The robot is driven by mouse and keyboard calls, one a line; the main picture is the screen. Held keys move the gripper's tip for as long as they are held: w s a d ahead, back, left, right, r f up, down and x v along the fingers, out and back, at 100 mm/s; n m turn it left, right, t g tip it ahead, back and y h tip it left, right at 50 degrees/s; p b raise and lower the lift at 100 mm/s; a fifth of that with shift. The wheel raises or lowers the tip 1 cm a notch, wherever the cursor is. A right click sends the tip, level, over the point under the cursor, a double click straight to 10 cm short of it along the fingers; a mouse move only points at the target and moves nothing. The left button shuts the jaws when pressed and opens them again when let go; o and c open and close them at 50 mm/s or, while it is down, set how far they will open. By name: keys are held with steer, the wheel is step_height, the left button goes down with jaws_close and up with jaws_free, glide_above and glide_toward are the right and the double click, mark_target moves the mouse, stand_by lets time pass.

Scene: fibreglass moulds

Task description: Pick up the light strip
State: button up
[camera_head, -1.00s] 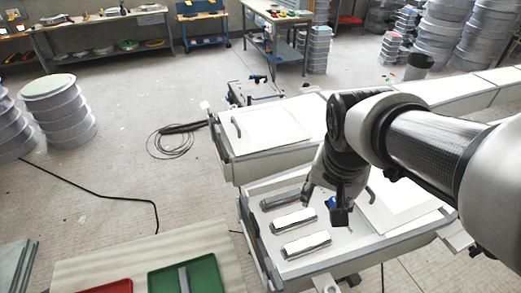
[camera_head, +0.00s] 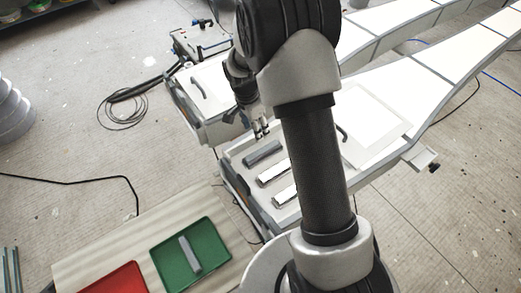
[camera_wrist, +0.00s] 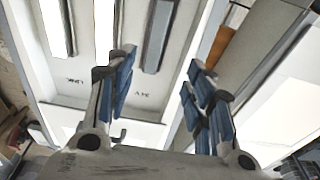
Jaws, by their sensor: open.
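Two pale, bright-topped strips, a near one (camera_head: 285,195) and a middle one (camera_head: 273,173), lie side by side with a dark grey strip (camera_head: 263,154) in the left part of an open white mould tray (camera_head: 241,180). The wrist view shows two pale strips, one at far left (camera_wrist: 53,25) and one beside it (camera_wrist: 104,30), and the grey strip (camera_wrist: 158,35) near top centre. My gripper (camera_head: 260,130) is just beyond the grey strip's far side. In the wrist view my gripper (camera_wrist: 160,82) has its blue-padded fingers wide apart, with nothing between them.
A green tray (camera_head: 160,268) holding a grey strip (camera_head: 190,254) and a red tray (camera_head: 115,280) sit on a pale board at lower left. Another white mould unit (camera_head: 200,85) stands behind my gripper. A coiled hose (camera_head: 122,108) lies on the floor at left.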

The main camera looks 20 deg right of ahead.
glide_above(262, 150)
steer(key=a, duration=0.1)
steer(key=f, duration=0.8)
steer(key=shift+w+b, duration=0.25)
steer(key=shift+b, duration=0.05)
steer(key=f, duration=0.2)
steer(key=d+f, duration=0.1)
steer(key=f, duration=0.1)
steer(key=shift+s+f, duration=0.1)
steer(key=shift+s, duration=0.25)
steer(key=shift+w+f, duration=0.1)
steer(key=shift+f, duration=0.4)
steer(key=shift+c, duration=0.5)
jaws_close()
